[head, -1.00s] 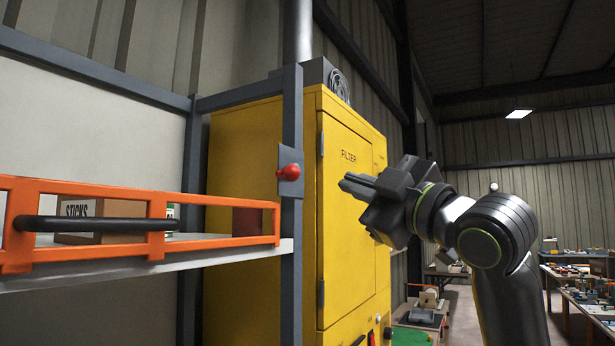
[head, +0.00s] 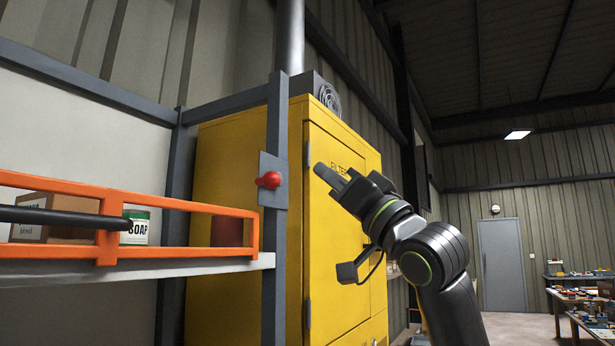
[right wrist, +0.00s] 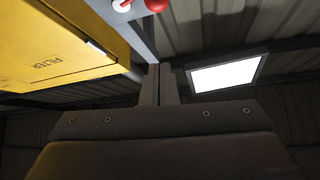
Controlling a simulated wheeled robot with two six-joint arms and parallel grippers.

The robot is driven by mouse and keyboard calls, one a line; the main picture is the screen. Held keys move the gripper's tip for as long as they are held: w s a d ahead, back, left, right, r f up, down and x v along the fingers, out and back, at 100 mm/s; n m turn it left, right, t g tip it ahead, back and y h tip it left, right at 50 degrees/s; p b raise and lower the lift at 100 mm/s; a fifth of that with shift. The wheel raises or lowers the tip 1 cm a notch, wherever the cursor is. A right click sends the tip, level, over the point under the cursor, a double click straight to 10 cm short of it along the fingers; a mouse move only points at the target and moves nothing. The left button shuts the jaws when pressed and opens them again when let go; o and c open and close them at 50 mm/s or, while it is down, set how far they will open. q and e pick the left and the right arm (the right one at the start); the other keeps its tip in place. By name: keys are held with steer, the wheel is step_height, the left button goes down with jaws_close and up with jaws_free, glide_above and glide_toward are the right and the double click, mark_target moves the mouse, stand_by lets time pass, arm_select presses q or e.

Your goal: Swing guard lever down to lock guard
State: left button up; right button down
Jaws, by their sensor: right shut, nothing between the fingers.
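The orange guard rail (head: 180,201) runs along the front of a shelf on the left, with a black bar handle (head: 60,217) on it. A red round knob (head: 269,180), seemingly the end of the guard lever, sits on a grey plate (head: 268,164) on the upright post. The lever's arm is not clear in the head view. My right gripper (head: 322,172) is shut and empty, apart from the knob and to its right. In the right wrist view the fingers (right wrist: 159,78) are together, and a red ball (right wrist: 156,4) shows at the top edge. My left gripper is not in view.
A yellow filter cabinet (head: 340,250) stands behind the post and close to my right arm. The shelf (head: 100,268) holds a cardboard box (head: 60,205) and a soap can (head: 136,226) behind the rail. Open floor and a grey door (head: 502,265) lie at the right.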

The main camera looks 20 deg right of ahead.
step_height(320, 180, up, 6)
steer(key=p, duration=0.5)
glide_above(276, 179)
steer(key=s+d, duration=0.1)
steer(key=d, duration=0.2)
steer(key=shift+w+a+f+p, duration=0.1)
steer(key=shift+a+f, duration=0.15)
steer(key=shift+f, duration=0.45)
steer(key=shift+w+a+f+p, duration=0.1)
steer(key=shift+a+f, duration=0.1)
steer(key=shift+f, duration=0.55)
steer(key=shift+a+f+p, duration=0.1)
steer(key=shift+a+f, duration=0.15)
steer(key=shift+f, duration=0.45)
